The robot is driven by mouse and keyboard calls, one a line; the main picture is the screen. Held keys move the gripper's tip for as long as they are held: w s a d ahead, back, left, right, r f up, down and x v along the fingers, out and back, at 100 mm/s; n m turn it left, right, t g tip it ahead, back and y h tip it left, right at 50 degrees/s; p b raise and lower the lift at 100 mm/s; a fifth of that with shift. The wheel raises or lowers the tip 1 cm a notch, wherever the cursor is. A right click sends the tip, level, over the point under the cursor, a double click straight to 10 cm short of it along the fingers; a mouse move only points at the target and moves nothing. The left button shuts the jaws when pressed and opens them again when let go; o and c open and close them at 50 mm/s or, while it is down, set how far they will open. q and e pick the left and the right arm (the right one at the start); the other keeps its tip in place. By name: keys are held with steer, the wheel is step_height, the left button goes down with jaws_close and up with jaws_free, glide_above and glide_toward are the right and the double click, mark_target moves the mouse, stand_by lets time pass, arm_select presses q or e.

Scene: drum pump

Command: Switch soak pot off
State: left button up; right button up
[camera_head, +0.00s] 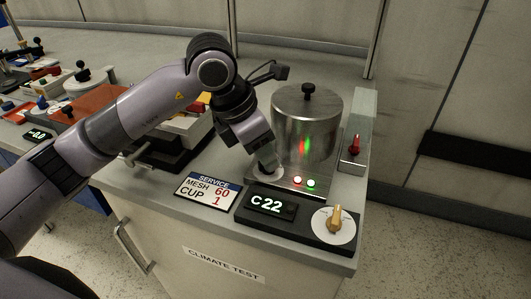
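The soak pot (308,128), a shiny metal cylinder with a black lid knob, stands on the right end of the bench. At its base a red lamp (297,180) and a green lamp (311,183) glow, and both colours reflect in the metal. My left gripper (268,173) points down at the left front of the pot's base, over a pale round part that it mostly covers. Whether it touches that part, and whether its fingers are open or shut, I cannot tell. My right gripper is not in view.
In front are a display (271,204) reading C22 and a brass knob (336,218) on a white dial. A red lever (354,146) is on the grey post right of the pot. A service sign (208,190) lies left. Trays and other apparatus stand behind my arm.

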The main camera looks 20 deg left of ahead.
arm_select(q)
steer(key=shift+w+d+f, duration=0.15)
steer(key=shift+d+f, duration=0.05)
steer(key=shift+f, duration=0.35)
steer(key=shift+c, duration=0.3)
jaws_close()
